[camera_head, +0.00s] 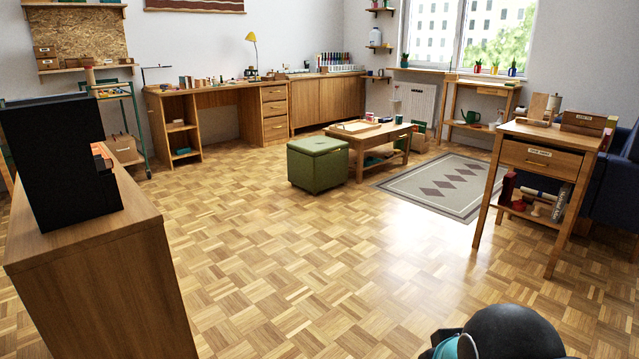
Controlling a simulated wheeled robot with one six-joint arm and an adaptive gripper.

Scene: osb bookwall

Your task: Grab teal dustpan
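I cannot pick out a teal dustpan with certainty. A small teal item (183,151) lies on the low shelf of the wooden desk, too small to identify. Another bluish-teal patch (372,161) shows on the lower shelf of the coffee table, also too small to name. My arm shows only as a black rounded part with a teal band at the bottom edge, right of centre. My gripper is not in view.
A wooden cabinet (105,255) with a black box-shaped thing (55,160) stands close on the left. A green ottoman (318,165), coffee table (385,134) and grey rug (445,170) lie ahead. A side table (540,160) stands right. The middle parquet floor (300,260) is clear.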

